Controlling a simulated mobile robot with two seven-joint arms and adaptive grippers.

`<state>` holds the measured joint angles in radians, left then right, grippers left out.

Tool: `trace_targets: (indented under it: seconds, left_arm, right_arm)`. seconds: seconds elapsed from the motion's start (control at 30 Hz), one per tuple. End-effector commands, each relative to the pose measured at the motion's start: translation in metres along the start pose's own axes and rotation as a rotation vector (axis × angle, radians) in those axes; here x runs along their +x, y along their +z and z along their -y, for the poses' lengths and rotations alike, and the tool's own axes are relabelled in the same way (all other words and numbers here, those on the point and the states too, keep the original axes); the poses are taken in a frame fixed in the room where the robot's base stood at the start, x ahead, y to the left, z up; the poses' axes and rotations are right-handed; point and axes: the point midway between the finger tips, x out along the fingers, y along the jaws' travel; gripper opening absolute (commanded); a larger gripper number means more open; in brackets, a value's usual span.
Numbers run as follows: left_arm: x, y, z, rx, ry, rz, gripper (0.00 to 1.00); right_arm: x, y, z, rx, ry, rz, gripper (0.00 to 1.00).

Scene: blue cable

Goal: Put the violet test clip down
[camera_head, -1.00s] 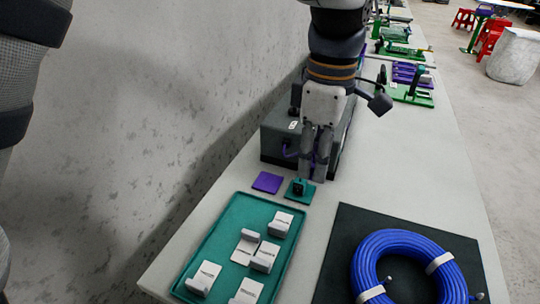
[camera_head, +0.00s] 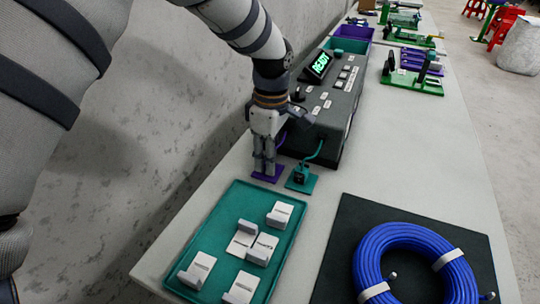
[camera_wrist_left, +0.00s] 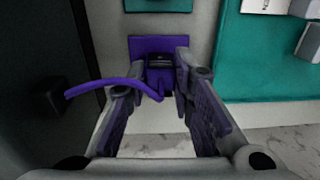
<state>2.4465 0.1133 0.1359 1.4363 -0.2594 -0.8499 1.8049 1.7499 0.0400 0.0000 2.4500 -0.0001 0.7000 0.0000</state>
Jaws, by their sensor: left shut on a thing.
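My left gripper (camera_head: 264,170) points down at the violet pad (camera_head: 278,173), at the near left corner of the grey tester box (camera_head: 328,130). It is shut on the violet test clip (camera_wrist_left: 160,82), which shows between the fingertips in the left wrist view, over the violet pad (camera_wrist_left: 140,45). A violet lead (camera_wrist_left: 100,86) runs from the clip to the left. In the head view the fingers mostly hide the clip. I cannot tell whether it touches the pad. My right gripper is not in view.
A teal clip (camera_head: 299,174) with a teal lead stands on a teal pad close to the right of my gripper. A teal tray (camera_head: 215,225) of white pieces lies in front. A blue cable coil (camera_head: 375,247) lies on a black mat (camera_head: 335,250) to the right.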

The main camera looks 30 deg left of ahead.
Motion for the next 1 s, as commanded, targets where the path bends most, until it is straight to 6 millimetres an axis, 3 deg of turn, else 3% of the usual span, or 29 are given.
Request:
trace_targets:
  seconds: [0.3,0.33,0.4,0.73,0.83,1.0]
  left_arm:
    - [0.002,0.001,-0.001,0.001,0.004,0.000,0.00]
    - [0.001,0.001,-0.001,0.001,0.005,0.001,0.29]
    - [0.001,0.001,-0.001,0.001,0.005,0.001,0.42]
    - [-0.004,0.001,-0.001,0.000,0.006,0.002,0.42]
    - [-0.024,0.001,-0.002,0.000,0.011,0.000,0.42]
    - [-0.072,0.000,-0.002,0.001,0.013,0.000,0.42]
  right_arm:
    - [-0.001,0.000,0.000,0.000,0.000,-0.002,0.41]
    - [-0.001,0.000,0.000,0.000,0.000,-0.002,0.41]
    - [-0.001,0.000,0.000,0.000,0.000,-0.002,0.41]
    - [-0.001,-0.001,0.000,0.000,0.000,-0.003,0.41]
    - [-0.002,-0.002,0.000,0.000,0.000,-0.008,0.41]
    - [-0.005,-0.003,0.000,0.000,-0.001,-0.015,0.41]
